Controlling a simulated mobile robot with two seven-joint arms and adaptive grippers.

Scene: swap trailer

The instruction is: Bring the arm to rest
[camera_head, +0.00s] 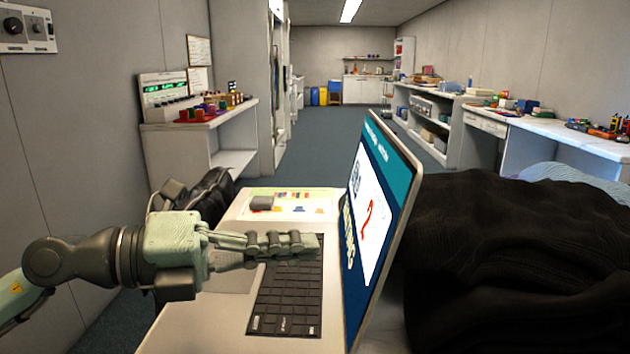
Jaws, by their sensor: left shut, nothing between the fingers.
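My left arm comes in from the left, and its gripper (303,243) is over the far part of the laptop keyboard (287,300). The gripper is shut with nothing between its fingers. It hides part of the keys and of the white table (200,320). The laptop screen (372,230) stands upright just right of the fingertips and shows a red 2. I cannot tell whether the fingers touch the keys. My right gripper is not in view.
A dark cloth heap (510,265) fills the right side. A white bench (200,140) with devices stands at the left wall. The blue floor (310,155) in the middle is clear.

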